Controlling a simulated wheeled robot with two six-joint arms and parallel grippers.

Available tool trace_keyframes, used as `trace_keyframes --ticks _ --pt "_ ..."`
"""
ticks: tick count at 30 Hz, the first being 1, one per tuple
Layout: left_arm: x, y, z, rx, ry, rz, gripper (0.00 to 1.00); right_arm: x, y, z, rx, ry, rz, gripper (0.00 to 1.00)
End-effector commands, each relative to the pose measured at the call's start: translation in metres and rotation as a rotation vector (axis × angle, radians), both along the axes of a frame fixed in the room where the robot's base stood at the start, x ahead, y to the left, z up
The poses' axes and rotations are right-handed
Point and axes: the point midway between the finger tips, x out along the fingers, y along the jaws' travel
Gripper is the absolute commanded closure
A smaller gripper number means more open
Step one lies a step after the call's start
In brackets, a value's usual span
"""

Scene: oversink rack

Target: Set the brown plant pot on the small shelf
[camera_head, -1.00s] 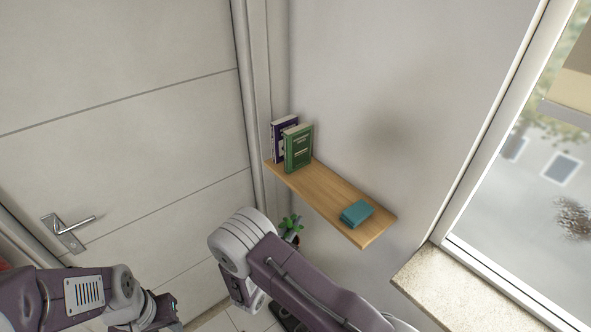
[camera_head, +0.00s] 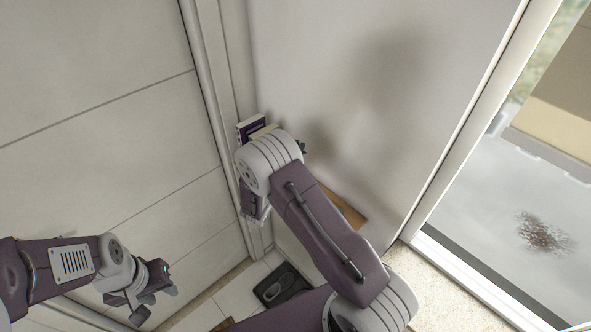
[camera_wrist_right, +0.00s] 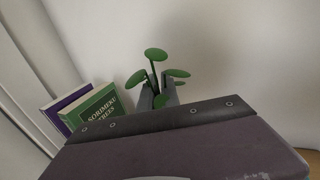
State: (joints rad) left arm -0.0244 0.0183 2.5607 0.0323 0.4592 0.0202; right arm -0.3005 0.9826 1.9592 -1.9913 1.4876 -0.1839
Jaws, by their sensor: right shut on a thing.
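In the right wrist view, green round leaves (camera_wrist_right: 156,55) rise between the grey fingers of my right gripper (camera_wrist_right: 158,92). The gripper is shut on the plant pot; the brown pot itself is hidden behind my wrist. In the head view, my right arm covers the gripper and most of the plant, with only a dark bit of leaf (camera_head: 302,147) showing. The small wooden shelf (camera_head: 347,208) shows only in part behind that arm. I cannot tell whether the pot touches it. My left gripper (camera_head: 138,300) hangs at the lower left, away from the shelf; its opening is unclear.
Books stand upright at the shelf's far-left end: a purple one (camera_head: 250,127) and a green one (camera_wrist_right: 100,115). A dark object (camera_head: 282,286) is on the floor.

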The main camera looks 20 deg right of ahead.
Motion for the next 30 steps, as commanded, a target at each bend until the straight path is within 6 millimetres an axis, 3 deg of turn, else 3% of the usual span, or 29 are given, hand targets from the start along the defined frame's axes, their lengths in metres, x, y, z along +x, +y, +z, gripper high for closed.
trace_keyframes --ticks 3,8,15,24,27,30 --pt "0.0 0.0 0.007 0.0 0.0 0.0 0.64 0.0 0.0 -0.015 0.0 0.0 -0.001 1.0" --pt "0.0 0.0 0.008 0.0 0.0 0.0 0.64 0.0 0.0 -0.022 0.0 0.0 0.0 1.0" --pt "0.0 0.0 0.017 0.0 0.0 0.0 0.64 0.0 0.0 -0.055 0.0 -0.001 0.0 1.0" --pt "0.0 0.0 0.013 0.0 0.0 0.0 0.64 0.0 -0.001 -0.059 0.001 -0.002 0.0 1.0" --pt "0.0 0.0 0.014 0.0 0.0 0.0 0.64 0.0 -0.001 -0.058 0.001 -0.001 0.0 0.72" --pt "0.0 0.0 0.014 0.0 0.0 0.0 0.64 0.0 -0.001 -0.058 0.001 -0.001 0.0 0.72"
